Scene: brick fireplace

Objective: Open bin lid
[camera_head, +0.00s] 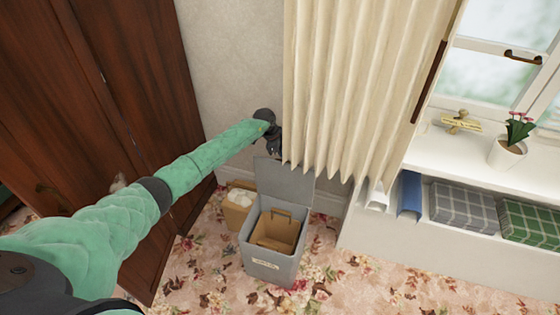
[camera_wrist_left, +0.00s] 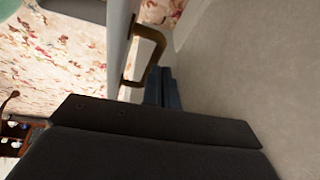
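The grey bin (camera_head: 270,268) stands on the floor with a label on its front. Its lid (camera_head: 285,184) is raised and stands upright at the back, so the bin is open. A brown container with a handle (camera_head: 276,232) shows inside. My left gripper (camera_head: 275,151) is just above the lid's top edge, near the wall, pointing down. In the left wrist view its dark fingers (camera_wrist_left: 164,88) are close to a grey panel edge and a brown loop handle. I cannot tell whether they touch the lid or how far apart they are. My right gripper is not in view.
A brown paper bag (camera_head: 237,206) stands left of the bin. A cream curtain (camera_head: 350,90) hangs just right of the gripper. A dark wooden wardrobe (camera_head: 140,80) is on the left. A white window-side shelf (camera_head: 440,250) is on the right. Floral carpet is clear in front.

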